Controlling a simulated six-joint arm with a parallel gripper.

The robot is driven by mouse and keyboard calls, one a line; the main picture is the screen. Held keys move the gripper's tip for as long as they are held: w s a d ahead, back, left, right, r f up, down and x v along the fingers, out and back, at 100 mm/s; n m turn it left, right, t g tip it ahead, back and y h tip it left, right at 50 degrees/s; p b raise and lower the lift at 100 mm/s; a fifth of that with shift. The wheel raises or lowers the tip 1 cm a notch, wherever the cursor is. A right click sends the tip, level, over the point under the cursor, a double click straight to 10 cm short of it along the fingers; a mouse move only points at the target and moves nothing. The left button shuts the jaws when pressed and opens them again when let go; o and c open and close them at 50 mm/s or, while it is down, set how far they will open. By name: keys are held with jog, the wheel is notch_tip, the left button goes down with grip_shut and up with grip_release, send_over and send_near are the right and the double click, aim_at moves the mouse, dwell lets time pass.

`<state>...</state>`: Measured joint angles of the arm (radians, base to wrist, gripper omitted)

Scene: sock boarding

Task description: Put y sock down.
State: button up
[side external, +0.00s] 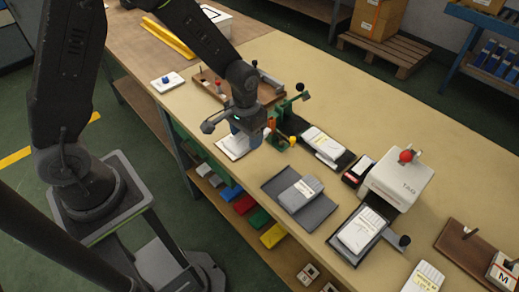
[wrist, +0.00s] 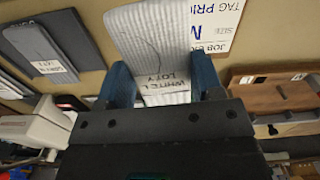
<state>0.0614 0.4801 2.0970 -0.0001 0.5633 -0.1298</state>
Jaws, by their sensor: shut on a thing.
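The y sock (wrist: 150,32) is a flat white piece with a label (wrist: 168,86) that reads like "WHITE L LOT Y". In the wrist view it runs up from between the blue fingers of my gripper (wrist: 162,82), which is shut on it near the label. In the side view my gripper (side external: 243,130) is low over the table, beside a white card. The sock is mostly hidden there, and I cannot tell whether it touches the table. In the wrist view the job card (wrist: 215,22), showing size M, is next to the sock and partly covered by it.
A grey sock (wrist: 62,42) with a label lies on a dark mat left of my gripper in the wrist view.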

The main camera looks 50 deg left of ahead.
jog(key=s+a+r, duration=0.2)
jog(key=a+r, duration=0.3)
jog(key=a, duration=0.2)
notch_tip(320, 180, up, 13)
jog(key=n, duration=1.7)
send_over(324, 142)
notch_tip(324, 142, down, 22)
jog(key=shift+f, duration=0.15)
jog(key=o, duration=0.9)
